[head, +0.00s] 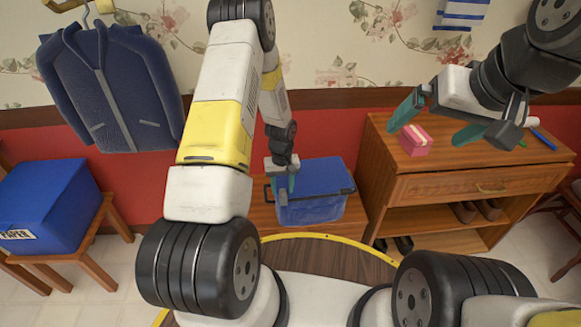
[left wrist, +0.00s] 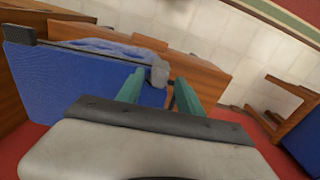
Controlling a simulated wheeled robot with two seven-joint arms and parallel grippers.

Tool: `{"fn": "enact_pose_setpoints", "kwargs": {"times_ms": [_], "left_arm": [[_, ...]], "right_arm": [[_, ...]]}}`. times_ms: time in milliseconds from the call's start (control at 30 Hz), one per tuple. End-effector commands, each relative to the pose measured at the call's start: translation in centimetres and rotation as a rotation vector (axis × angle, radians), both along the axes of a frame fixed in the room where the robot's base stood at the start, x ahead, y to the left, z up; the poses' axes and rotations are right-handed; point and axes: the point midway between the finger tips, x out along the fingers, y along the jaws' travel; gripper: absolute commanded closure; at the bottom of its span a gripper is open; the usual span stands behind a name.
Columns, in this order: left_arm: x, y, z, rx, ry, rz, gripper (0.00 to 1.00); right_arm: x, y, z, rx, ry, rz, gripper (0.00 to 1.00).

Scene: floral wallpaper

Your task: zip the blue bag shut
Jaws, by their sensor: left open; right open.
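The blue bag (head: 318,207) stands on a low wooden bench, and its top looks open. A dark zip track runs along its near top edge; it also shows on the bag in the left wrist view (left wrist: 60,85). A grey zip pull (left wrist: 158,74) is at the track's left end in the head view. My left gripper (head: 283,184) is open at that end, with the pull between or just beyond its teal fingertips (left wrist: 158,88). Whether they touch it I cannot tell. My right gripper (head: 436,122) is open and empty above the dresser.
The wooden dresser (head: 440,188) stands right of the bag, with a pink box (head: 416,140) on top near my right gripper. A blue box (head: 45,205) sits on a stool at left. A blue jacket (head: 110,90) hangs on the wall behind my left arm.

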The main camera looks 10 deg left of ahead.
Motion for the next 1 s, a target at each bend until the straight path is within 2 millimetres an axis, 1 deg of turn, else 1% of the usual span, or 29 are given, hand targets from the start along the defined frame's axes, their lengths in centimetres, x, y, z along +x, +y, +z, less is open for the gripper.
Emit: {"fn": "enact_pose_setpoints", "kwargs": {"times_ms": [267,300,367,500,533,667,767,867,967,1000], "left_arm": [[0.1,0.0,-0.3,0.001,-0.002,0.0,0.56],[0.1,0.0,-0.3,0.001,-0.002,0.0,0.58],[0.0,0.0,-0.3,0.0,-0.001,0.0,0.7],[0.0,0.0,-0.3,0.0,-0.001,0.0,0.98],[0.0,0.0,-0.3,0.0,-0.001,0.0,1.0],[0.1,-0.1,-0.3,0.0,-0.001,-0.001,1.0],[0.3,-0.6,-0.3,0.0,-0.002,-0.002,1.0],[0.8,-1.9,-0.3,0.0,-0.003,-0.006,1.0],[1.5,-3.9,-0.3,0.0,-0.003,-0.007,1.0],[1.8,-4.9,-0.3,0.0,-0.002,-0.007,1.0]], "right_arm": [[0.0,0.0,0.0,0.0,0.0,0.0,0.0],[0.0,0.0,0.0,0.0,0.0,0.0,0.0],[0.0,0.0,0.0,0.0,0.0,0.0,0.0],[0.0,0.0,0.0,0.0,0.0,0.0,0.0],[0.0,0.0,0.0,0.0,0.0,0.0,0.0],[0.0,0.0,0.0,0.0,0.0,0.0,0.0],[0.0,0.0,0.0,0.0,0.0,0.0,0.0],[0.0,0.0,0.0,0.0,0.0,0.0,0.0],[0.0,0.0,0.0,0.0,0.0,0.0,0.0],[0.0,0.0,0.0,0.0,0.0,0.0,0.0]]}}
